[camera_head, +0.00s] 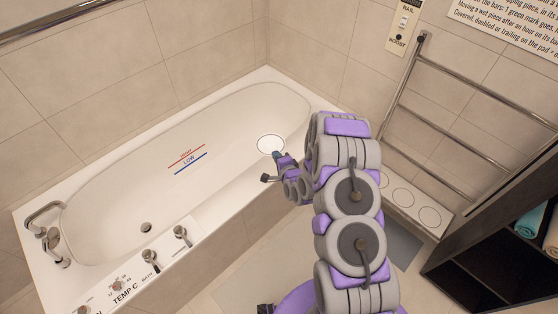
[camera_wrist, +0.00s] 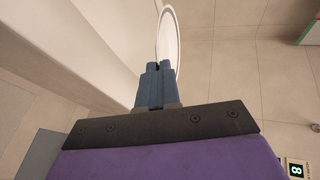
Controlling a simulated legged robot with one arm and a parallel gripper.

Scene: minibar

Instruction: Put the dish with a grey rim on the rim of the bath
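The dish (camera_head: 270,144) is a white disc with a thin grey rim. In the head view it appears over the front edge of the bath (camera_head: 240,172), towards the bath's right end. My gripper (camera_head: 277,155) is at the dish's near edge. In the wrist view its two blue fingers (camera_wrist: 155,70) are close together on the edge of the dish (camera_wrist: 171,38), which is seen nearly edge-on beyond them. The fingers hide part of the dish. I cannot tell whether the dish touches the bath rim.
Bath taps (camera_head: 55,243) and control knobs (camera_head: 150,257) are at the left end. A heated rail (camera_head: 450,125) stands above a ledge with marked circles (camera_head: 403,197) at the right. A dark shelf (camera_head: 490,245) with rolled towels is at the far right.

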